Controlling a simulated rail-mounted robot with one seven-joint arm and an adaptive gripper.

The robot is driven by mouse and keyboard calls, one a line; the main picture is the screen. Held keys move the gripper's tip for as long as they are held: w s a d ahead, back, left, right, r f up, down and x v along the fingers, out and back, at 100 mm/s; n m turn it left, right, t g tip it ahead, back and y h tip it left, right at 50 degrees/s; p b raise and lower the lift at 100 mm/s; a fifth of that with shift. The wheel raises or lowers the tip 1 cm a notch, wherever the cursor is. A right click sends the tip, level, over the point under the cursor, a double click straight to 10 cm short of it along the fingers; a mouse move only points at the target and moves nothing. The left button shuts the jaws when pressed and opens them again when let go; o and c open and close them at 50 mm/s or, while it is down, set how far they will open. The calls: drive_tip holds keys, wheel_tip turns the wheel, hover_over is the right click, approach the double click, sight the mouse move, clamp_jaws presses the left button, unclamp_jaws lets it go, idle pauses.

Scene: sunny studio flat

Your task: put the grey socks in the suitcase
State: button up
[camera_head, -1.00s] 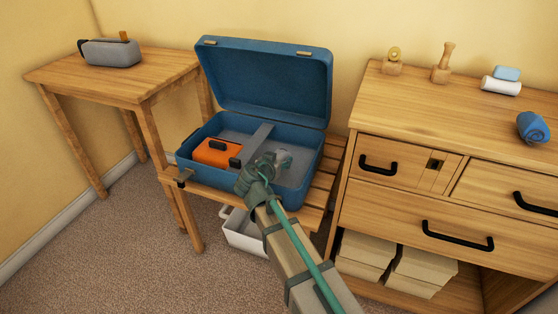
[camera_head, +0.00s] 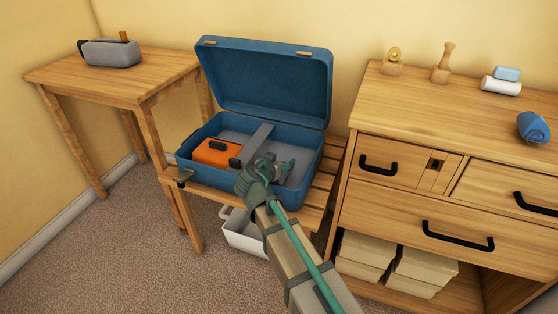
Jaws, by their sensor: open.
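The blue suitcase (camera_head: 205,182) stands open on a slatted wooden stand, its lid (camera_head: 268,85) leaning up at the back. A grey divider strap (camera_head: 250,144) splits its grey-lined inside. An orange box with black clips (camera_head: 217,152) lies in the left compartment. My gripper (camera_head: 277,163) is open over the right compartment, with its fingers spread. I cannot make out the grey socks clearly; my gripper and wrist hide part of the right compartment, and its lining is grey too.
A side table (camera_head: 120,78) with a grey pouch (camera_head: 112,52) stands left. A dresser (camera_head: 420,105) at right holds wooden stands (camera_head: 441,64), a rolled blue cloth (camera_head: 533,127) and small rolls (camera_head: 502,86). A white bin (camera_head: 240,232) sits below the suitcase.

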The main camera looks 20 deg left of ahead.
drive_tip(key=shift+r+p, duration=0.4)
drive_tip(key=shift+r, duration=0.15)
drive_tip(key=p+v, duration=0.1)
drive_tip(key=v, duration=1.1)
drive_tip(key=shift+d+p, duration=0.1)
drive_tip(key=shift+p, duration=0.2)
drive_tip(key=shift+d+f, duration=0.1)
